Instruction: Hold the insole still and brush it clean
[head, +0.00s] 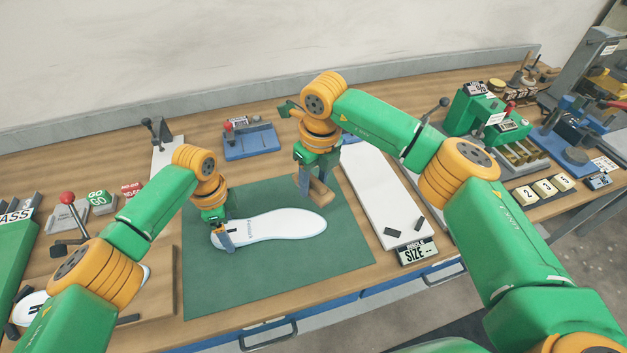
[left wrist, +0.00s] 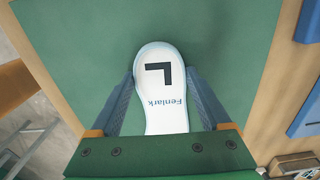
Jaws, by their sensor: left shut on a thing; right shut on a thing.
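The white insole (head: 285,223) lies flat on the green mat (head: 345,245), its narrower end to the left. In the left wrist view the insole (left wrist: 165,100) shows a dark L mark and the word "Fenlark". My left gripper (head: 224,237) is shut on the insole near its left end, one finger on each side; the fingers also show in the left wrist view (left wrist: 165,105). My right gripper (head: 312,172) is shut on a wooden brush (head: 318,191), just behind the insole's wide end. The brush's underside is hidden, and I cannot tell whether it touches the mat.
A white board (head: 378,188) with two dark pieces stands right of the mat, by a "SIZE" display (head: 417,253). A blue fixture (head: 250,141) stands behind the mat. GO and NO-GO blocks and a red-knobbed lever (head: 68,199) are at left. The front of the mat is clear.

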